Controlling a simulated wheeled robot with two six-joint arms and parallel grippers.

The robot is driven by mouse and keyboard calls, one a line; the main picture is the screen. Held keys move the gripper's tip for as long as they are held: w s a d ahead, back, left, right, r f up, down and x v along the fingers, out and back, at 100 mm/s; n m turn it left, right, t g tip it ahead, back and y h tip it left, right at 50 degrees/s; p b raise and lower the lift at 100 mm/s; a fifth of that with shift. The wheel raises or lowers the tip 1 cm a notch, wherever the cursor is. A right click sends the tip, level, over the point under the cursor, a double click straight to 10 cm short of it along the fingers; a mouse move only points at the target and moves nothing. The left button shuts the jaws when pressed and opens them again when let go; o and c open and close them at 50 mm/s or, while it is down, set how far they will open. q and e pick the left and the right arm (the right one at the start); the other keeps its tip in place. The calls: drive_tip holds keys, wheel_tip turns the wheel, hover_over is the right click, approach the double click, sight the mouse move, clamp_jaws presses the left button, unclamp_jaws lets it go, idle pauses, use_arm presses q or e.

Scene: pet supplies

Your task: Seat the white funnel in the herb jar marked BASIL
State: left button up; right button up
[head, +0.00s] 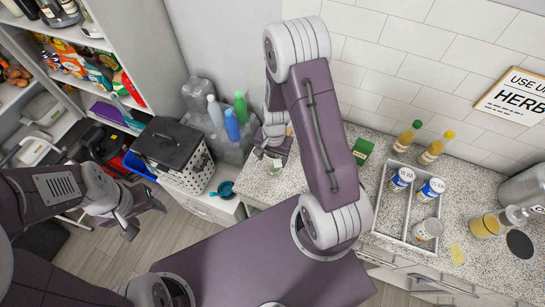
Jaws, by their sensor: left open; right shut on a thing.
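My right gripper (272,150) is at the left end of the speckled counter, beyond my raised arm. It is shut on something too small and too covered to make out. A small pale and green thing (275,168), perhaps a jar, shows just under its fingers. I cannot tell whether the two touch. I cannot pick out the white funnel or read BASIL on any jar. My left gripper (138,214) is open and empty, over the floor at the left, well away from the counter.
A glass jar (486,225) is at the right. A lidded basket (192,170) and a teal thing (225,189) are left of the counter. My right arm hides part of the counter.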

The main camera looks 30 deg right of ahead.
drive_tip(key=shift+f+b, duration=1.2)
drive_tip(key=shift+f, duration=0.25)
drive_tip(key=o, duration=1.4)
wheel_tip(320, 180, up, 9)
drive_tip(key=shift+s+d+r+b, duration=0.1)
drive_tip(key=shift+d+b, duration=0.05)
drive_tip(key=shift+b, duration=0.15)
